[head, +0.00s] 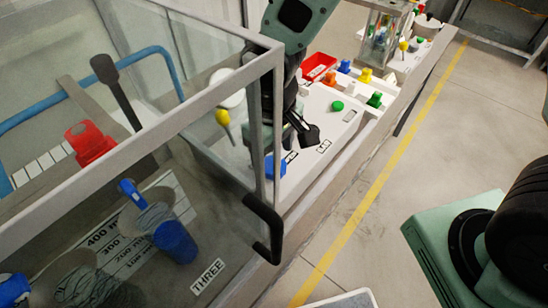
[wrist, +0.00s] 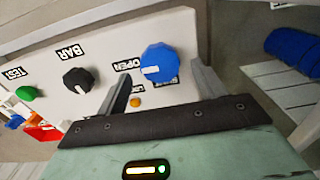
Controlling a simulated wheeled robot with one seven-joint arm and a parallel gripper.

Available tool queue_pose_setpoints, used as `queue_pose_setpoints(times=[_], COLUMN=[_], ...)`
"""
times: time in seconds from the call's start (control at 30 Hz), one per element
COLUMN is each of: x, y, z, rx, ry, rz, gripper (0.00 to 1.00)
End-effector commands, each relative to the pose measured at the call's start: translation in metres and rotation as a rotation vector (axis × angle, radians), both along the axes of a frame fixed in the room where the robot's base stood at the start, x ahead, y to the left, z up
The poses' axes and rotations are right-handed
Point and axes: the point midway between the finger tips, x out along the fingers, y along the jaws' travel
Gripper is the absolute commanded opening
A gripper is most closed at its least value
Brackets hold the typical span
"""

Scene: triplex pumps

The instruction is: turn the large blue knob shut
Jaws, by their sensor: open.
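In the wrist view the large blue knob (wrist: 165,58) sits on a white panel, with its white mark toward the OPEN label (wrist: 127,66). A label under the knob is too small to read. My gripper (wrist: 160,76) is open, one finger on the left and one on the right, below the knob. The knob shows between and beyond the fingertips; I see no clear contact. In the head view my gripper (head: 303,132) is above the white panel, and a blue piece (head: 273,167), which looks like the knob, shows at the panel edge.
A black BAR knob (wrist: 77,80), a green button (wrist: 27,93) and an orange button (wrist: 135,102) are on the panel. In the head view a clear-walled case with a black handle (head: 264,228) stands close on the near side.

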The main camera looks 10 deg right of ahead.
Motion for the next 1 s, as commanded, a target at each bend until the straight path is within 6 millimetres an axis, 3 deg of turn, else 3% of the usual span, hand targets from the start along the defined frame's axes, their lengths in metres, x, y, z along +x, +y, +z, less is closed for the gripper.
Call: queue_pose_setpoints(times=[0.2,0.53,0.57,0.7,1.0], x=[0.0,0.0,0.0,0.0,0.0], y=[0.0,0.0,0.0,0.0,0.0], z=[-0.022,-0.025,-0.025,-0.025,-0.025], rx=[-0.001,0.0,0.0,0.0,0.0], ry=[0.001,0.0,0.0,0.0,0.0], rz=[0.0,0.0,-0.001,0.0,0.017], gripper=[0.7,0.7,0.67,0.28,0.25])
